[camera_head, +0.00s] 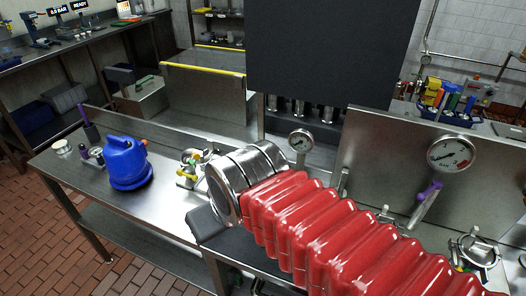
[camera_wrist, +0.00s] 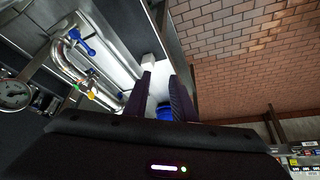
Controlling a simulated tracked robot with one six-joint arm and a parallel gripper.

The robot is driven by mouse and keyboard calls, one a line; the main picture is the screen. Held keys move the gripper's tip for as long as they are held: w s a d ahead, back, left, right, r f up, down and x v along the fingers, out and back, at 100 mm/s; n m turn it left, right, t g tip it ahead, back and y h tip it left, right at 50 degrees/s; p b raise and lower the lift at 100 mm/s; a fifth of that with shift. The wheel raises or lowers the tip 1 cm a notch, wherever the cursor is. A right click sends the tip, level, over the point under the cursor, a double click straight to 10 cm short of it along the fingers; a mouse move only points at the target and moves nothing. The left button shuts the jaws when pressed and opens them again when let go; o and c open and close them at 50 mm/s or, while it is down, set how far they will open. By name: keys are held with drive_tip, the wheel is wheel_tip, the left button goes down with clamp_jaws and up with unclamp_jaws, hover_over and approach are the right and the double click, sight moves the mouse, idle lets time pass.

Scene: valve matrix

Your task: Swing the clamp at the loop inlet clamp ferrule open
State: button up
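In the head view a small steel fitting (camera_head: 190,166) with yellow and green parts stands on the steel bench, just left of my arm's metal cuff. I cannot tell if it is the loop inlet clamp ferrule, or whether its clamp is open or shut. In the wrist view a bent steel pipe (camera_wrist: 66,66) with a blue handle (camera_wrist: 82,42) runs at left, with small green and orange parts (camera_wrist: 92,95) beside it. My gripper (camera_wrist: 163,80) is open, its two dark purple fingers apart with nothing held. It stands to the right of the pipe, apart from it. I cannot make it out in the head view.
A blue pot-like vessel (camera_head: 126,161) stands on the left of the bench; blue also shows between my fingers. Gauges (camera_head: 301,141) and (camera_head: 452,154) stand behind and right of my red arm. A dark panel (camera_head: 330,50) rises behind. Bare bench (camera_head: 105,190) lies front left.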

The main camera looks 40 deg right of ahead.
drive_tip(key=w+d+r+n, duration=0.2)
drive_tip(key=w+d+r, duration=0.1)
drive_tip(key=d, duration=0.5)
drive_tip(key=w+d+r+n+g+y, duration=0.1)
drive_tip(key=w+d+r+n, duration=0.1)
drive_tip(key=d, duration=0.6)
drive_tip(key=w+d+r+n+y, duration=0.1)
drive_tip(key=w+d+r, duration=0.3)
drive_tip(key=d, duration=0.5)
drive_tip(key=w+n, duration=0.1)
drive_tip(key=w, duration=0.1)
drive_tip(key=shift+w+r+g, duration=0.3)
drive_tip(key=shift+r, duration=0.05)
drive_tip(key=shift+a+f, duration=0.1)
drive_tip(key=x, duration=1.3)
drive_tip(key=shift+w+a+f, duration=0.1)
drive_tip(key=shift+a+f, duration=0.1)
drive_tip(key=shift+f, duration=0.15)
drive_tip(key=shift+c, duration=0.5)
